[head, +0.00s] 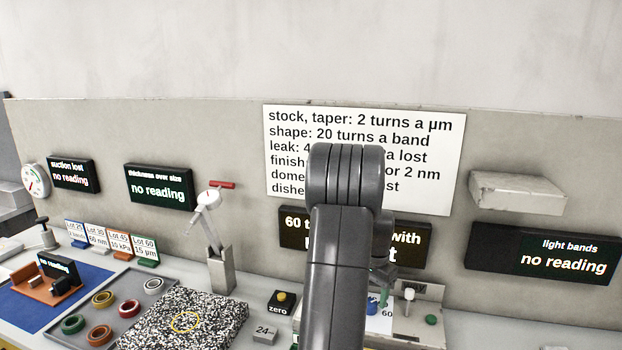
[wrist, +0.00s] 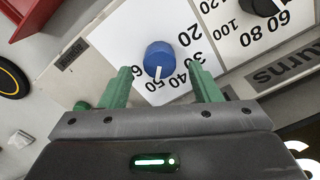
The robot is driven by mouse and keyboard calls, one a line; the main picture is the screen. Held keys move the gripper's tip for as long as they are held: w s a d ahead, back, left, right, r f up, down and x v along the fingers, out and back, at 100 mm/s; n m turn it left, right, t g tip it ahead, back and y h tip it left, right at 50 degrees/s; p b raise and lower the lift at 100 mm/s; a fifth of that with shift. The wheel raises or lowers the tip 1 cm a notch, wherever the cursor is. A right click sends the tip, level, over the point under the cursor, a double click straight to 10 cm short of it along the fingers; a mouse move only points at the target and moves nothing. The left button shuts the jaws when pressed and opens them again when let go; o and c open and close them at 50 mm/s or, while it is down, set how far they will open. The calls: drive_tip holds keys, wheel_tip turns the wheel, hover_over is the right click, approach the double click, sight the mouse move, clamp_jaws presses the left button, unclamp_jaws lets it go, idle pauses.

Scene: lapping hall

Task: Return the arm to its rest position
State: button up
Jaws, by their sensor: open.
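My arm (head: 340,250) rises in the middle of the head view and hides part of the bench and the wall sign behind it. My gripper (wrist: 160,88) shows in the wrist view with its two green fingers apart and nothing held between them. A blue knob (wrist: 160,58) with a white pointer line lies just beyond the fingertips, on a white numbered dial plate (wrist: 125,35). I cannot tell whether the fingers touch the knob. In the head view the gripper is mostly hidden behind my arm, near the control box (head: 418,328).
A black dial knob (wrist: 262,6) is at the wrist view's upper right. A speckled block (head: 180,318), a grey tray (head: 128,285) with coloured rings and a lever stand (head: 220,270) are on the left. A wall shelf (head: 517,192) juts out at right. Space above the bench is clear.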

wheel_tip(320, 180, up, 12)
wheel_tip(320, 180, down, 14)
drive_tip(key=shift+s+r, duration=0.1)
drive_tip(key=shift+r, duration=0.1)
drive_tip(key=shift+f, duration=0.2)
drive_tip(key=n, duration=0.5)
drive_tip(key=shift+p, duration=0.4)
drive_tip(key=n+p, duration=0.1)
drive_tip(key=n, duration=0.4)
drive_tip(key=shift+n, duration=0.3)
drive_tip(key=n+p, duration=0.1)
drive_tip(key=n, duration=0.3)
drive_tip(key=shift+r+n, duration=0.1)
drive_tip(key=shift+n, duration=0.2)
drive_tip(key=n+p, duration=0.1)
drive_tip(key=n, duration=0.3)
drive_tip(key=shift+n, duration=0.4)
